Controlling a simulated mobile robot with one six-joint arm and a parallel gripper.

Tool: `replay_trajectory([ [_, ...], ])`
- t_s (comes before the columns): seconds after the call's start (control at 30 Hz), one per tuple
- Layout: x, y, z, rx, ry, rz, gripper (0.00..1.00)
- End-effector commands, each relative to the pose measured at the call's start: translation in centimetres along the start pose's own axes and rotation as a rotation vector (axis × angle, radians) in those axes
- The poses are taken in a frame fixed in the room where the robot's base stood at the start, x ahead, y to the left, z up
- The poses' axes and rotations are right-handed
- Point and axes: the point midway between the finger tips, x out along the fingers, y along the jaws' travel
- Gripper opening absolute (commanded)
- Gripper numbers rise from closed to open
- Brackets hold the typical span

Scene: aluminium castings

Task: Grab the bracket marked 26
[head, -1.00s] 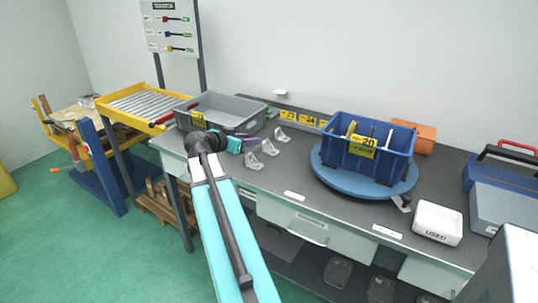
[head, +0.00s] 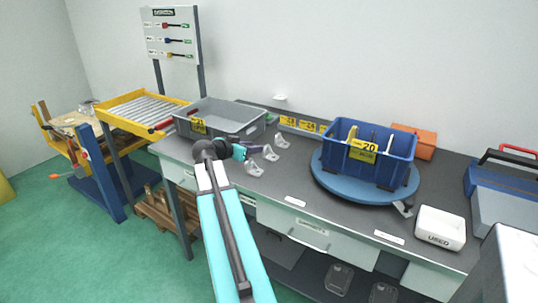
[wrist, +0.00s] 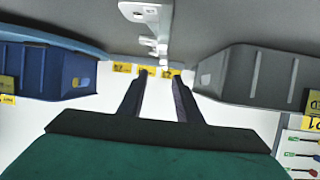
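Three pale metal brackets stand in a row on the grey bench: a near one (head: 254,168), a middle one (head: 270,153) and a far one (head: 282,141). No number can be read on any of them. My gripper (head: 258,150) is beside the row, close to the middle bracket. The wrist view is upside down. There my gripper (wrist: 158,82) has its two dark fingers apart with nothing between them. The brackets show above the fingertips in that view, the nearest one (wrist: 146,12) large at the top edge.
A grey crate (head: 245,129) with a yellow label stands left of the brackets. A blue bin (head: 336,163) labelled 20 sits on a blue turntable (head: 340,188) to the right. Yellow number labels (head: 306,127) line the bench's back edge. A white tray (head: 440,239) reads USED.

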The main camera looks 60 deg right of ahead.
Motion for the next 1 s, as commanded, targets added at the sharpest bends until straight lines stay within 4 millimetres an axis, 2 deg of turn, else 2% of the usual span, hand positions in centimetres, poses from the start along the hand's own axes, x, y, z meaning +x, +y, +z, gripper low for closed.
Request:
replay_trajectory([
  [0.2,3.3,-0.1,-0.2,0.000,0.000,0.003,0.31],
  [0.33,4.6,-0.1,-0.1,-0.001,0.000,0.001,0.31],
  [0.83,5.3,0.1,0.0,0.000,0.000,0.002,0.31],
  [1.0,6.4,-0.1,0.0,-0.001,0.000,0.003,0.31],
])
